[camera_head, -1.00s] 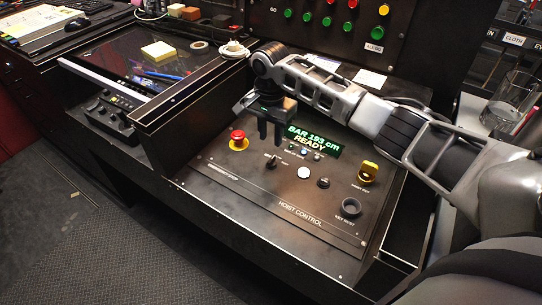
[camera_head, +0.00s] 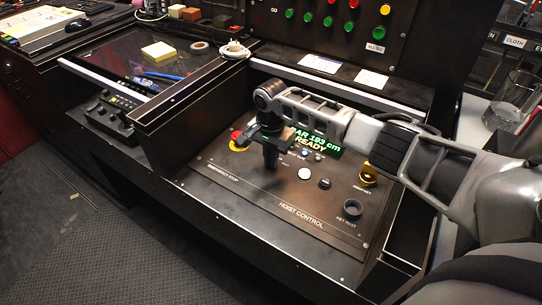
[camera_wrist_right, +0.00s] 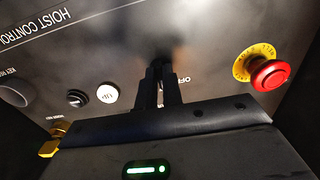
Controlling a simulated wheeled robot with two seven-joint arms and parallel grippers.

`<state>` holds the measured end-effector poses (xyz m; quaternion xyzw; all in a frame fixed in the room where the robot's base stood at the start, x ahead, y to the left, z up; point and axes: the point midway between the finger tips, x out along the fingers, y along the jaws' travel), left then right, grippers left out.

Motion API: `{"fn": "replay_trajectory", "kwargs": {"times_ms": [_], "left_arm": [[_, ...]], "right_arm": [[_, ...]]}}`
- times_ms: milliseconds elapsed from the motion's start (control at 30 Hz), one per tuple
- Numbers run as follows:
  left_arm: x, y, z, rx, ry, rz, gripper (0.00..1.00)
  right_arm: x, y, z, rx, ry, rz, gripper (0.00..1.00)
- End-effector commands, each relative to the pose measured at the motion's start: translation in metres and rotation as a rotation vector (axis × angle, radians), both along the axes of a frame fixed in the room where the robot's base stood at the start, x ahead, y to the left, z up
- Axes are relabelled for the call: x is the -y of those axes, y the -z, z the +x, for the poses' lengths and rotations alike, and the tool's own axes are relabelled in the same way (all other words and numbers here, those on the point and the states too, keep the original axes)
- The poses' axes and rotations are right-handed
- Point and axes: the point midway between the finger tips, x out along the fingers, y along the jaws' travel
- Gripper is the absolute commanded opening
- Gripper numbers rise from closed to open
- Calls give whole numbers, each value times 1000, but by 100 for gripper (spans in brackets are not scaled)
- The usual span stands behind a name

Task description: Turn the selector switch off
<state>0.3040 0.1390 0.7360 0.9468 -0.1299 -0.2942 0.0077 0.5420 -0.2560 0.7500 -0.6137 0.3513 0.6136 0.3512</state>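The black selector switch sits on the hoist control panel (camera_head: 232,192), by the "OFF" label (camera_wrist_right: 184,80); its knob is mostly hidden by my right gripper. My right gripper (camera_head: 270,163) points down at the switch. In the right wrist view its two dark fingers (camera_wrist_right: 160,88) stand close together with a narrow gap, closed around the knob at their tips. Shadow there hides the exact contact and the knob's angle. My left gripper is not in view.
A red emergency stop (camera_head: 238,140) on a yellow base is close left of the gripper. A white button (camera_head: 305,174), a black button (camera_head: 325,183), a key reset (camera_head: 352,209) and a yellow knob (camera_head: 368,173) lie to the right. A lit display (camera_head: 325,147) is behind.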

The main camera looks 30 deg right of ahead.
Motion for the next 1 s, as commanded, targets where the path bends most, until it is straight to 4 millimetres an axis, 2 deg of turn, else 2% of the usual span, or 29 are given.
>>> {"fn": "replay_trajectory", "kwargs": {"times_ms": [267, 467, 1000], "left_arm": [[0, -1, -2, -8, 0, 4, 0], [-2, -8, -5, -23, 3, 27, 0], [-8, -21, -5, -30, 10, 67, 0]], "right_arm": [[-1, -2, -1, -2, -13, 1, 0], [-1, -5, -1, -3, -86, 3, 0], [1, -2, -2, -3, -519, 3, 0]]}}
